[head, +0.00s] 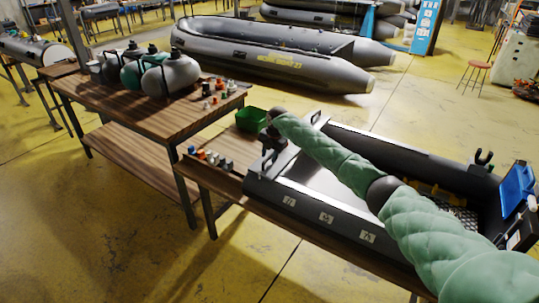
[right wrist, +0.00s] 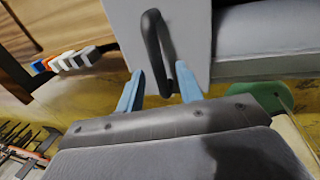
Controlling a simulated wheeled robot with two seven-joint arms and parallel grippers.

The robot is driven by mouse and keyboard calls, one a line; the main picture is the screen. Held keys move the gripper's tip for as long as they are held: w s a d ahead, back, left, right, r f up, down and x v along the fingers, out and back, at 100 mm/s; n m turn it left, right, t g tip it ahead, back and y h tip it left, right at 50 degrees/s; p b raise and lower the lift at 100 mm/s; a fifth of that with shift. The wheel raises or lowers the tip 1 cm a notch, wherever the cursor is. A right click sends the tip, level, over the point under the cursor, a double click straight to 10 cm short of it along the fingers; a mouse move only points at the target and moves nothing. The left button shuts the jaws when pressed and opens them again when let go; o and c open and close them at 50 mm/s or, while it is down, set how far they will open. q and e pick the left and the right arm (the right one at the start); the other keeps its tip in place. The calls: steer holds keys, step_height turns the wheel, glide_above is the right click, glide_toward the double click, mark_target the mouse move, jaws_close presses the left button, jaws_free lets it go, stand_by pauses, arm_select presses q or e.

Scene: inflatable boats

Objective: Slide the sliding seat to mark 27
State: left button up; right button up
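The sliding seat (right wrist: 190,25) looks like a pale grey board with a black loop handle (right wrist: 155,45) in the right wrist view. My right gripper (right wrist: 160,90) has its two blue fingers apart, one on each side of the handle's lower end, with clear gaps. In the head view my right gripper (head: 271,145) is at the left end of the grey boat (head: 265,190), largely hidden by its own wrist. A pale surface (head: 312,178) shows inside the boat under my arm. White number labels (head: 326,217) on the near side are too small to read surely. My left gripper is out of view.
A green bin (head: 251,121) and several small coloured caps (head: 208,157) stand on the wooden bench left of the boat. Another table (head: 130,115) holds tanks. A blue object (head: 516,187) is at the boat's right end. Inflated boats (head: 270,55) lie behind.

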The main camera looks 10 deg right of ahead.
jaws_close()
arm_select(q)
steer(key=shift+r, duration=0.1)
